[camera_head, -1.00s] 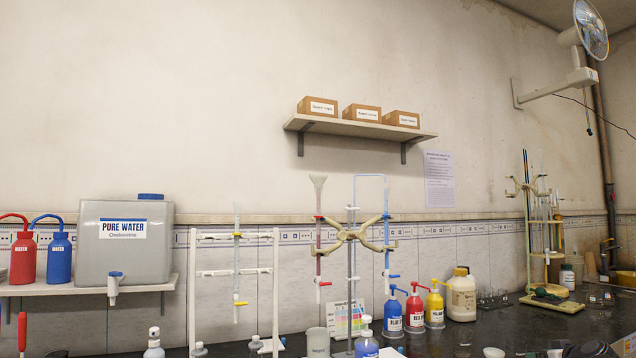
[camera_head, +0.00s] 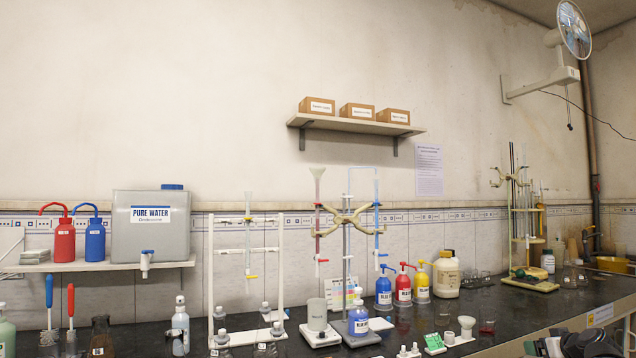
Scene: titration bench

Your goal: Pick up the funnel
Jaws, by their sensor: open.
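The burette is held by a cream double clamp (camera_head: 346,218) on a metal stand. My gripper (camera_head: 570,346) shows only partly, as a dark shape at the bottom right edge. It is open, far to the right of the funnel and lower, and not touching it. Most of my gripper is cut off by the frame.
A second burette (camera_head: 376,215) hangs right of the stand. Blue (camera_head: 383,293), red (camera_head: 404,290) and yellow (camera_head: 422,284) pump bottles stand right of it. A white rack (camera_head: 281,265) stands left. A shelf with boxes (camera_head: 357,125) is above the funnel.

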